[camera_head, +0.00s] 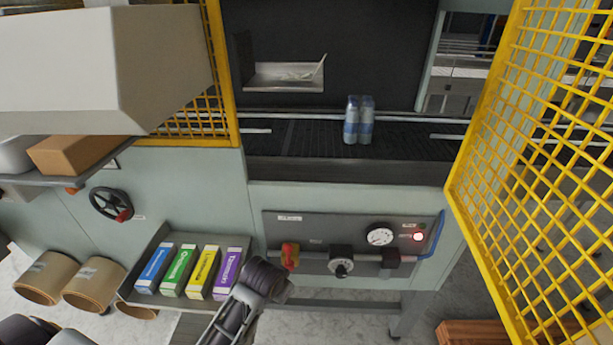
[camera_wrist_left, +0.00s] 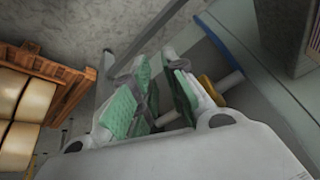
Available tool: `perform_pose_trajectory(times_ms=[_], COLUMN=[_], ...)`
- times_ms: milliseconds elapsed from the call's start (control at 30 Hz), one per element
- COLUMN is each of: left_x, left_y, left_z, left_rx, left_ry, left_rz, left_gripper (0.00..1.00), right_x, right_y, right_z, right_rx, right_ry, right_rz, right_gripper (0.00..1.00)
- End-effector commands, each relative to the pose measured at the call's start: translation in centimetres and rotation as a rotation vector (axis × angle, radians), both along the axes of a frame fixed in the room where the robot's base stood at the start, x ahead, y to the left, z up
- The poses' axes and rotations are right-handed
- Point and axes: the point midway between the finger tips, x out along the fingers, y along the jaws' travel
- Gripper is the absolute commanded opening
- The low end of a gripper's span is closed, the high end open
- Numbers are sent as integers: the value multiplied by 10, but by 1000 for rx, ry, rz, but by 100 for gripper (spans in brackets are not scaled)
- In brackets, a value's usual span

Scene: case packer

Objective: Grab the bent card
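A small pale metal tray (camera_head: 262,84) is set in the dark back panel above the conveyor. A thin, light, bent piece that looks like the bent card (camera_head: 320,68) rises at its right end, tilted up to the right. The wrist view does not show the card. In the left wrist view my left gripper (camera_wrist_left: 155,98) has its two green-padded fingers apart, with no object clearly held between them. In the head view a dark arm link of mine reaches up from the bottom in front of the machine, well below the tray; no fingers show there. My right gripper is not seen.
Two shrink-wrapped bottles (camera_head: 358,120) stand on the black conveyor (camera_head: 300,138), right of the tray. Yellow mesh guards (camera_head: 530,170) flank the opening. A control panel (camera_head: 345,230) and a rack of coloured boxes (camera_head: 190,270) are below. A wooden pallet (camera_wrist_left: 75,72) shows in the wrist view.

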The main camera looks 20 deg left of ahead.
Motion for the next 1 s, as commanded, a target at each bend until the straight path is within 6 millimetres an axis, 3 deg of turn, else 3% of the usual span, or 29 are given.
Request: perform_pose_trajectory(times_ms=[33, 200, 1000], left_x=[9, 32, 131], left_y=[-2, -4, -17], left_z=[18, 59, 217], left_rx=[4, 25, 137], left_ry=[-21, -72, -296], left_rz=[-2, -5, -8], left_gripper=[14, 14, 14], right_x=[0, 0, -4], right_y=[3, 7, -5], right_z=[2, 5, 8], right_rx=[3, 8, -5], right_ry=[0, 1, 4], right_rz=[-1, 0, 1], right_gripper=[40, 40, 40])
